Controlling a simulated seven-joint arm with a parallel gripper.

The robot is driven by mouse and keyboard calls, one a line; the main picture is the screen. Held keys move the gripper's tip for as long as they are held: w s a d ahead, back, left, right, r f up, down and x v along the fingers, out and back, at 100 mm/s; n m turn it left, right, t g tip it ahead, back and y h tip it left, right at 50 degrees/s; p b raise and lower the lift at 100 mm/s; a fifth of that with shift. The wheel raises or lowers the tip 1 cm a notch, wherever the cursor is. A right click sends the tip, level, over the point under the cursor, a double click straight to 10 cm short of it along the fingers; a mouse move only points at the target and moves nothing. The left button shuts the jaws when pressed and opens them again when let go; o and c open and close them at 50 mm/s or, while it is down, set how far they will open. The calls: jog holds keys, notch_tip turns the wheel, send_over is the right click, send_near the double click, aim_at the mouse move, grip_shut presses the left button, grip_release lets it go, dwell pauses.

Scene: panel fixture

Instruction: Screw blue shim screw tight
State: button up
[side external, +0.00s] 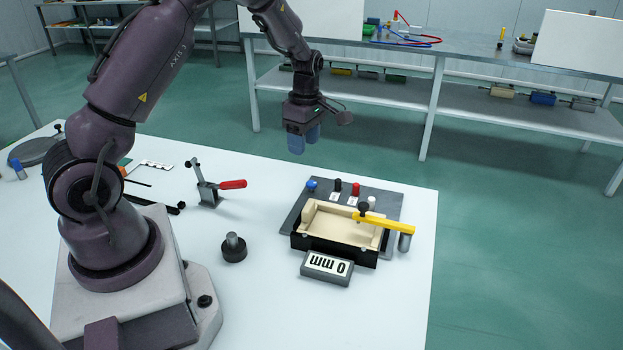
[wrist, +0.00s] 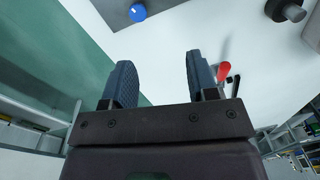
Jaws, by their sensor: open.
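The blue shim screw (side external: 312,185) is a small blue knob at the back left corner of the grey fixture plate (side external: 292,222). In the wrist view the blue screw (wrist: 137,12) shows at the top, beyond my fingertips and a little left of the gap between them. My gripper (side external: 304,146) hangs in the air above and behind the plate, clear of the screw. Its two blue-grey fingers (wrist: 158,72) are apart with nothing between them. How far the screw is turned in cannot be told.
Black (side external: 338,185), red (side external: 355,189) and white (side external: 371,202) knobs line the plate's back. A red-handled clamp (side external: 210,190) and dark knob (side external: 234,247) stand left.

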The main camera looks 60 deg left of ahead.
aim_at(312, 183)
jog(key=f+n, duration=0.2)
jog(key=f, duration=0.2)
jog(key=w+f+n, duration=0.1)
jog(key=f+n, duration=0.1)
jog(key=f, duration=0.2)
jog(key=w+a+f+n, duration=0.1)
jog(key=f+n, duration=0.1)
jog(key=f, duration=0.2)
jog(key=shift+w+t, duration=0.15)
jog(key=shift+t, duration=0.25)
jog(key=c, duration=0.9)
